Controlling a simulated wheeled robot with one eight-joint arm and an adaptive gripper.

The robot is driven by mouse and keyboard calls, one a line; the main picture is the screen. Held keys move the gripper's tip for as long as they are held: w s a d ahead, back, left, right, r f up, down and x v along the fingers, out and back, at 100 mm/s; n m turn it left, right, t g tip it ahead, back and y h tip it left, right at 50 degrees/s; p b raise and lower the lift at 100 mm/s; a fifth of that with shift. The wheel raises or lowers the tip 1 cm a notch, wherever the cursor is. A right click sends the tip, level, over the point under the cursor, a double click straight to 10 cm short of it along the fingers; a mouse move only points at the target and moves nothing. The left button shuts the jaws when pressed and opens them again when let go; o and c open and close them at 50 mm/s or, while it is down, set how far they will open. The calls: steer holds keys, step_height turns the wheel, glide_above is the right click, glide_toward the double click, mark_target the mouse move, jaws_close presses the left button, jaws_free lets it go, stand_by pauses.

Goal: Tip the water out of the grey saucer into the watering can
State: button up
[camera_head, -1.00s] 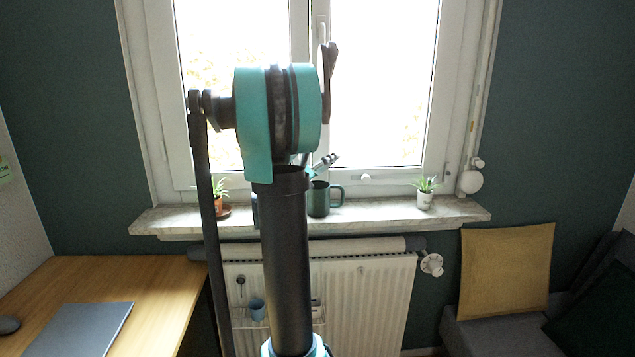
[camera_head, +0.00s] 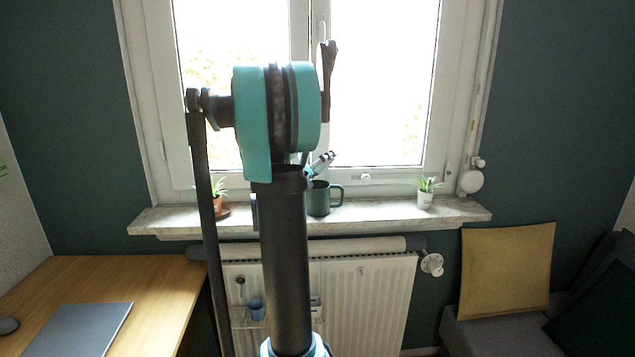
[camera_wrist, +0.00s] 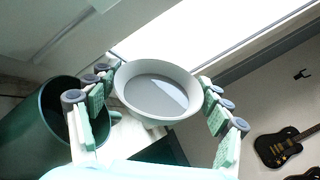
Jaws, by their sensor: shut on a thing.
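The grey saucer (camera_wrist: 157,105) is round and shallow, with a pale rim. My gripper (camera_wrist: 158,78) is shut on it, with fingers on both sides of its rim. A lighter patch with a straight edge shows on its inner floor; I cannot tell water from reflection. The dark green watering can (camera_wrist: 47,127) is open-topped and lies left of the saucer in the wrist view. In the head view the can (camera_head: 319,199) stands on the sill with its handle to the right. My gripper (camera_head: 322,163) is just above it there, partly behind my arm; the saucer cannot be made out.
A marble windowsill (camera_head: 380,213) runs under the closed window. A small plant in a white pot (camera_head: 425,200) stands to the right, and one in a terracotta pot (camera_head: 218,203) to the left. The sill between the can and the white pot is clear.

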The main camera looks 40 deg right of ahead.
steer(key=shift+w+a+r+n+t, duration=0.1)
steer(key=shift+w+r+n+t, duration=0.05)
steer(key=shift+n, duration=0.4)
steer(key=shift+w+a+r+n+t, duration=0.1)
steer(key=shift+n+t, duration=0.05)
steer(key=shift+n, duration=0.4)
stand_by(1.0)
steer(key=shift+d, duration=0.1)
